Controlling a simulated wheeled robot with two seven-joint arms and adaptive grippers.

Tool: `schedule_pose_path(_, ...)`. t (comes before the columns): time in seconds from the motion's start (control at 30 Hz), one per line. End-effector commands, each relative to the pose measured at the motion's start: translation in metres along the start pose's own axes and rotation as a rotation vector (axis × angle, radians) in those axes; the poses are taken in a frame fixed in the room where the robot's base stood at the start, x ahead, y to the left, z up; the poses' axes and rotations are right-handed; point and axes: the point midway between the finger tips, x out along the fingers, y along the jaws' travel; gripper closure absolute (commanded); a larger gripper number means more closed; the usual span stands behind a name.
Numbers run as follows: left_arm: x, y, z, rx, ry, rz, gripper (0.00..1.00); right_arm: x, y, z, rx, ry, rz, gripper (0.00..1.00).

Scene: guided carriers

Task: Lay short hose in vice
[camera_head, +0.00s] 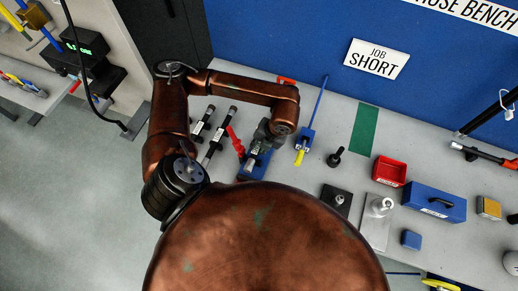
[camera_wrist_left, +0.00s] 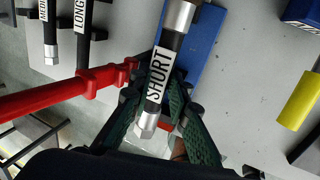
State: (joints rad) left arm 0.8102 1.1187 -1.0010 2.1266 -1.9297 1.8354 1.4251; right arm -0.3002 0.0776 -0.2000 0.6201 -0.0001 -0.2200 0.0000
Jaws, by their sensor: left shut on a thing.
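The short hose (camera_wrist_left: 158,75), black with silver end fittings and a white SHORT label, is between the green fingers of my left gripper (camera_wrist_left: 160,118), which is shut on it. The blue vice (camera_wrist_left: 203,45) is behind the hose in the left wrist view; I cannot tell whether they touch. In the head view my left gripper (camera_head: 262,143) is over the blue vice (camera_head: 262,165) and hides part of it. A red lever (camera_wrist_left: 50,97) is left of the hose, and it also shows in the head view (camera_head: 235,140). My right gripper is not in view.
Two more labelled hoses (camera_head: 202,124) (camera_head: 219,137) lie left of the vice. A blue tool with a yellow tip (camera_head: 300,156) is close on its right. A red bin (camera_head: 389,170), a blue box (camera_head: 434,203) and a green strip (camera_head: 365,130) are further right on the bench.

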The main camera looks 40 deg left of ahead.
Motion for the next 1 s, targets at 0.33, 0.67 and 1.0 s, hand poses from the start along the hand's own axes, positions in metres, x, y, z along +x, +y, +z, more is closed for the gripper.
schedule_pose_path(0.33,0.025,-0.008,0.01,0.001,0.003,0.001,1.0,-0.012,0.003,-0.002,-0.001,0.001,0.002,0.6)
schedule_pose_path(0.67,0.041,-0.014,0.011,0.0,-0.002,0.0,1.0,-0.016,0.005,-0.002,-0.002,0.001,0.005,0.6)
schedule_pose_path(1.0,0.049,-0.017,0.011,0.0,-0.002,0.0,1.0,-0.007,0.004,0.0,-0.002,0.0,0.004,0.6)
